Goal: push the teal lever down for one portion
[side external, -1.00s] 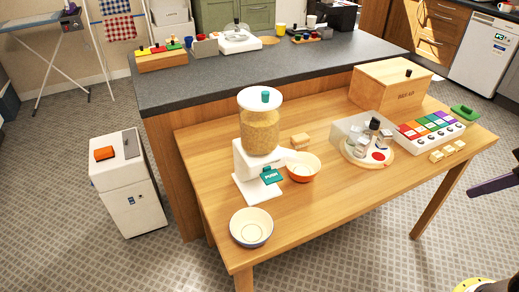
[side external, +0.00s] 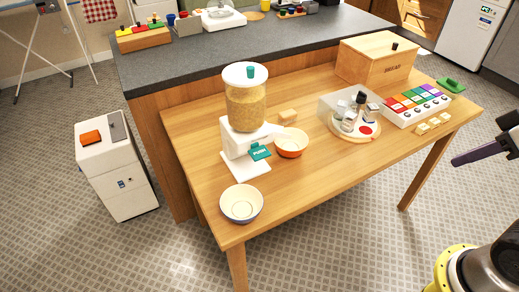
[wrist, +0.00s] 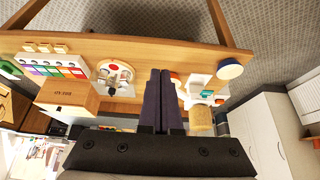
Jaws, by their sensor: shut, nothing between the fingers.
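The teal lever (side external: 259,152) sticks out low on the front of a white dispenser (side external: 238,140) with a clear, grain-filled jar (side external: 246,107) and a white lid with a teal knob. In the wrist view the lever (wrist: 207,93) looks small, right of my fingers. An orange bowl (side external: 291,142) stands right of the dispenser; whether it is under the spout is hard to tell. My gripper (side external: 456,162) is shut and empty, off the table's right side, well apart from the lever. Its dark purple fingers (wrist: 160,72) lie together in the wrist view.
A white-and-blue bowl (side external: 241,204) stands near the table's front corner. A bread box (side external: 376,60), a round tray (side external: 368,133) with jars and a colored-lid rack (side external: 416,104) fill the right side. Bare tabletop (side external: 320,180) lies right of the bowls.

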